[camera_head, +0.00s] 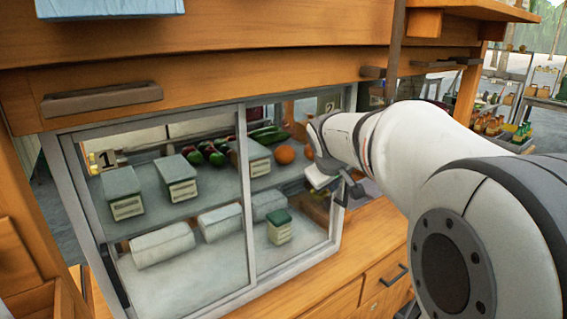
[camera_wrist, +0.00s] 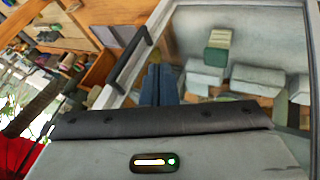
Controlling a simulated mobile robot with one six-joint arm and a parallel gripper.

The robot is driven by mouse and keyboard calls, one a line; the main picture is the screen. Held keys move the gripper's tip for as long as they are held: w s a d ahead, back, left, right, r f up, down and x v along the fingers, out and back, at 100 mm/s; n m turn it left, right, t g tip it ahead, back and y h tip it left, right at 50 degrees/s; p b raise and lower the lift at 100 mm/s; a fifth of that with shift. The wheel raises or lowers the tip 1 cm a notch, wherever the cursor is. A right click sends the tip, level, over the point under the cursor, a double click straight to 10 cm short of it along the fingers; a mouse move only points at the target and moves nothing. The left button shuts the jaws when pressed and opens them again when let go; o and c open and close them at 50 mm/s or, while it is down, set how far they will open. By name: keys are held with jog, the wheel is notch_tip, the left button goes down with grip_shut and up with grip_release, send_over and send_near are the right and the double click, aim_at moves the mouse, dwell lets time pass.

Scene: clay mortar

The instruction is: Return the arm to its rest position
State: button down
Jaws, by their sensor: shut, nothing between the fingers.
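My arm comes in from the right in the head view and reaches toward the right edge of the glass-fronted cabinet (camera_head: 245,200). My gripper (camera_head: 350,192) is beside the cabinet's right frame, small and partly hidden by the arm's wrist. In the wrist view, the two dark fingers of my gripper (camera_wrist: 160,84) are together with nothing between them. A dark handle bar (camera_wrist: 129,60) on the cabinet frame shows just left of the fingers. I cannot tell whether the fingers touch the frame.
Behind the glass are boxes (camera_head: 122,193), white rolls (camera_head: 163,244), a green-lidded box (camera_head: 279,226) and vegetables (camera_head: 207,152). A wooden drawer front with a dark handle (camera_head: 103,98) is above. A wooden counter (camera_head: 368,232) lies below the arm. Bottles (camera_head: 490,126) stand at the far right.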

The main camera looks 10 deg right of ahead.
jog(key=shift+s, duration=0.1)
jog(key=s+a+f+m+g+y, duration=0.1)
jog(key=s+a+f, duration=0.2)
jog(key=s, duration=0.5)
jog(key=s+a+f+m+g+y, duration=0.1)
jog(key=s+a+f, duration=0.2)
jog(key=s+f, duration=0.2)
jog(key=s+a+f+m+g+y, duration=0.1)
jog(key=s+a+f, duration=0.2)
jog(key=s, duration=0.8)
jog(key=shift+s+a+f+g, duration=0.2)
jog(key=shift+a+f+g, duration=0.15)
jog(key=shift+f+g, duration=0.1)
